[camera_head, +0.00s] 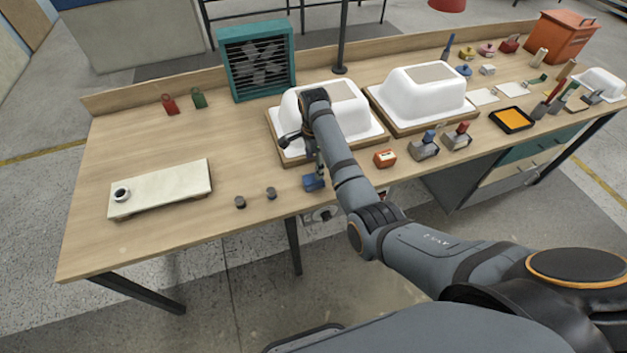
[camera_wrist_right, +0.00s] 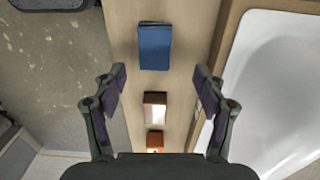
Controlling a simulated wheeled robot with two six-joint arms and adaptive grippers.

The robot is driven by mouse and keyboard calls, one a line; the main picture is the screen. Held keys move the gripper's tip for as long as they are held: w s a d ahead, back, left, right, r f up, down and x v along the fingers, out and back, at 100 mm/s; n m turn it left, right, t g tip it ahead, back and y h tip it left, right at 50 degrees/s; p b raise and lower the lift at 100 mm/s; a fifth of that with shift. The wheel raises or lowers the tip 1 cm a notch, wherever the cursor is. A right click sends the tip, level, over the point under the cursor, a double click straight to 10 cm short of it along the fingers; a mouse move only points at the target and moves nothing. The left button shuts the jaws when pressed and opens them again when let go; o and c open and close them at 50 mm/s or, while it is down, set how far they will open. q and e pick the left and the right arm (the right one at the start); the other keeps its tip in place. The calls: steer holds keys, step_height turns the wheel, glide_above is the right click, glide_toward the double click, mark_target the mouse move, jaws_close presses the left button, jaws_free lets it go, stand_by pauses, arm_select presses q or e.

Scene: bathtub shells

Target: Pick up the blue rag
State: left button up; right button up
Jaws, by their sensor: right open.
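The blue rag (camera_head: 313,183) lies folded on the wooden bench near its front edge, in front of the left white tub shell. In the right wrist view the rag (camera_wrist_right: 155,47) is a dark blue rectangle beyond the fingertips, between their lines. My right gripper (camera_head: 315,160) hangs above the rag in the head view, partly hidden by its own arm. In the right wrist view the right gripper (camera_wrist_right: 160,82) is open, with nothing between its fingers. My left gripper is not in view.
Two white tub shells, the left (camera_head: 345,110) and the right (camera_head: 425,90), stand on wooden bases behind the rag. An orange-red block (camera_head: 385,159) and grey tools (camera_head: 425,147) lie to its right. Two dark knobs (camera_head: 255,197) lie to its left, near a pale board (camera_head: 165,187).

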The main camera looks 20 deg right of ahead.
mark_target(314, 178)
steer(key=shift+s+a+f+p, duration=0.1)
steer(key=shift+s+f+p, duration=0.1)
steer(key=shift+f, duration=0.7)
steer(key=shift+s+a+f+p, duration=0.1)
steer(key=shift+f+p, duration=0.1)
steer(key=shift+f, duration=0.75)
steer(key=shift+s+f+p, duration=0.1)
steer(key=shift+f+p, duration=0.1)
steer(key=shift+f, duration=0.7)
steer(key=c, duration=1.2)
